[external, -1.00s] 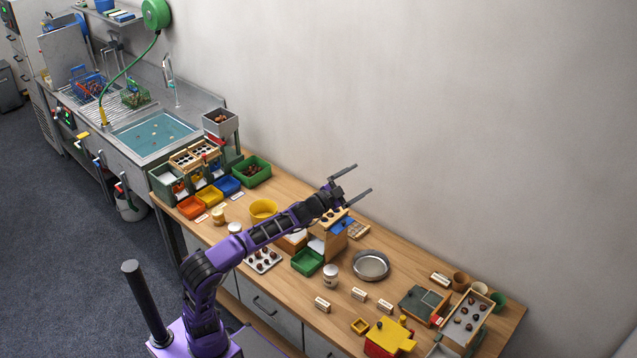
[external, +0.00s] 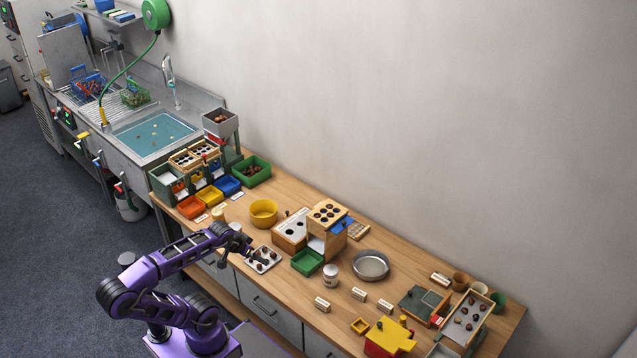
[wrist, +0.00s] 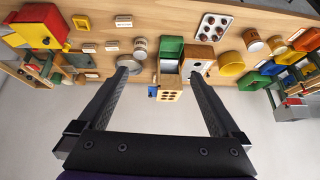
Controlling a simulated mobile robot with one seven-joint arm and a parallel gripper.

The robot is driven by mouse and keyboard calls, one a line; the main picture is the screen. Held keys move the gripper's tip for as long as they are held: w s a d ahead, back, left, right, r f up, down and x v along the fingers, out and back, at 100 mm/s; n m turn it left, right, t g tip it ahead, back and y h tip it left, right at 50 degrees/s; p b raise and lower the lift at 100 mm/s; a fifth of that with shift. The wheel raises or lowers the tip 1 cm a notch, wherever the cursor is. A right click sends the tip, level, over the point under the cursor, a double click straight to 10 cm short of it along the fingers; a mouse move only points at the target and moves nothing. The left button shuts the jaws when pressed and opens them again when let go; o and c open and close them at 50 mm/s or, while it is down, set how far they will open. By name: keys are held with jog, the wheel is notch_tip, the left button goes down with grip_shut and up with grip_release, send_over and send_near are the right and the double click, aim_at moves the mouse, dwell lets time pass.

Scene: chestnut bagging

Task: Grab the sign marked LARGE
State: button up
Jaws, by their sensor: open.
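Several small pale signs lie on the wooden bench, and their lettering is too small to read, so I cannot tell which says LARGE. In the external view three sit near the front right: one left (external: 322,304), one middle (external: 359,294) and one right (external: 385,306). They also show at the upper left of the wrist view: left sign (wrist: 123,22), middle sign (wrist: 111,46), right sign (wrist: 89,48). Another sign (external: 441,279) lies farther right. Two more (external: 237,195) (external: 202,217) lie by the coloured bins. My gripper (wrist: 163,67) is open and empty, above the bench near the chestnut tray.
A chestnut tray (external: 276,262), green tray (external: 308,262), wooden box with holes (external: 328,212), white jar (external: 330,270) and metal pan (external: 371,265) stand mid-bench. A yellow-and-red box (external: 390,338) stands at the front right. Bare wood surrounds the three front signs.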

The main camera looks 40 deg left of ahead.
jog(key=shift+s+d+f+g+h, duration=0.1)
jog(key=shift+s+f+g+h, duration=0.25)
jog(key=shift+s+f, duration=0.5)
jog(key=shift+r, duration=0.1)
jog(key=c, duration=0.5)
